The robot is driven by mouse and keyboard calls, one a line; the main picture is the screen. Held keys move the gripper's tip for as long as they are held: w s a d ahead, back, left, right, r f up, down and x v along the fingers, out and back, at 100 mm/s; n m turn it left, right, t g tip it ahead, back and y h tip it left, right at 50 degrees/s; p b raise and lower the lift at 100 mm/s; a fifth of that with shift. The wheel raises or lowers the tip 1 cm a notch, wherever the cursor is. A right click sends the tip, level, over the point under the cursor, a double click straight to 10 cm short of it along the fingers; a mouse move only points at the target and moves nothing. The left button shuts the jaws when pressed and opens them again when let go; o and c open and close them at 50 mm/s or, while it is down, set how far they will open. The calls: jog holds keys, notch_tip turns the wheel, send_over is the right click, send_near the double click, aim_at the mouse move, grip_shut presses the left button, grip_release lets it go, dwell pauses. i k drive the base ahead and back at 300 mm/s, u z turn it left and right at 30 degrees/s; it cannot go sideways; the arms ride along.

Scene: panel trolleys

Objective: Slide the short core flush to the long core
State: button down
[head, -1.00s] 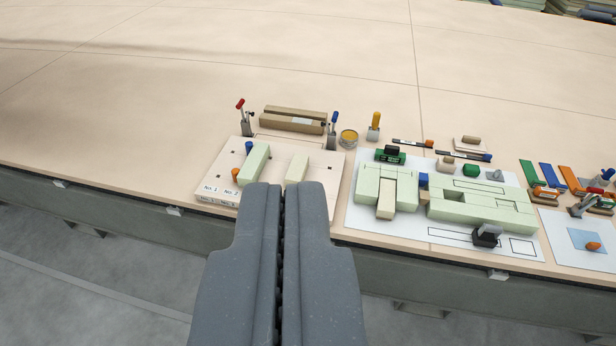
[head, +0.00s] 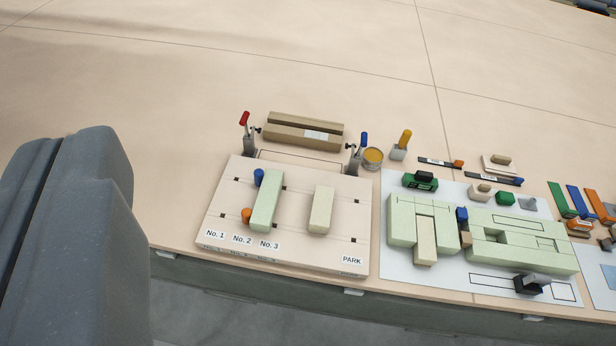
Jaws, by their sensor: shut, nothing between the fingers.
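On a pale board (head: 225,205) with printed labels lie two bar-shaped blocks, a longer light green one, apparently the long core (head: 267,200), and a shorter cream one, apparently the short core (head: 321,210). They lie roughly parallel, with a clear gap between them and the short one on the right. A blue peg (head: 259,177) and an orange peg (head: 247,215) stand left of the long core. My gripper (head: 66,143) is at the left edge of the picture, large and close to the camera. It is shut and empty, away from both cores; its left side is cut off.
A red-handled clamp (head: 244,130) and a blue-handled clamp (head: 358,155) stand behind the board, with a brown channel piece (head: 303,132) beyond. A tin (head: 372,157) is beside them. Green blocks (head: 520,240) stand on a white sheet to the right. The far table is clear.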

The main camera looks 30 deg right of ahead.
aim_at(322, 199)
jog(key=z, duration=0.15)
jog(key=i, duration=0.9)
jog(key=z, duration=0.4)
